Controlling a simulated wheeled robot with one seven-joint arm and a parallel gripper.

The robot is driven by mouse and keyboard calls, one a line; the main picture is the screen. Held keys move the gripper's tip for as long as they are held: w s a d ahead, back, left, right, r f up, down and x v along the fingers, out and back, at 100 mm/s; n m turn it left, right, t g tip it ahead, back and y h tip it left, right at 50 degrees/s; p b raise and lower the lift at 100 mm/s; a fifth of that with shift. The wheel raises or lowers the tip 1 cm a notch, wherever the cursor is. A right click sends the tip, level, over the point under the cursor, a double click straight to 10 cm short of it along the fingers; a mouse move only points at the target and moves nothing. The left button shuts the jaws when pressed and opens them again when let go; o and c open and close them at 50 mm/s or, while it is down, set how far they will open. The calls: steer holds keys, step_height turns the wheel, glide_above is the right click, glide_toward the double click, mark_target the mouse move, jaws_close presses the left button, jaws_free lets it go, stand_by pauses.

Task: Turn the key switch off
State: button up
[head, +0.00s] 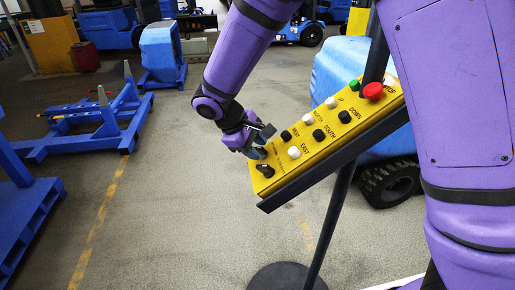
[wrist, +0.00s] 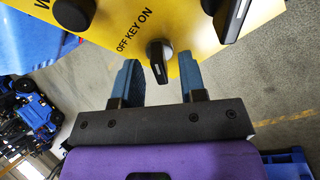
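The key switch (wrist: 159,62) is a small black knob with a white line, on the yellow control panel (wrist: 135,20) beside the printed words "OFF KEY ON". Its long axis runs nearly up and down in the wrist view, slightly tilted. My gripper (wrist: 160,68) is open, with one blue finger on each side of the knob and gaps visible on both sides. In the head view my gripper (head: 262,146) is at the panel's lower left end (head: 296,172) and hides the key switch there. I cannot tell its exact depth over the panel.
A larger black selector (head: 265,170) sits close to my gripper. Black and white buttons (head: 294,152) and a red stop button (head: 373,91) run up the panel. A thin stand (head: 333,210) holds it. Blue frames (head: 95,125) stand left; the floor between is clear.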

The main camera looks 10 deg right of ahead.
steer(key=shift+d+f, duration=0.3)
steer(key=shift+f, duration=0.15)
jaws_close()
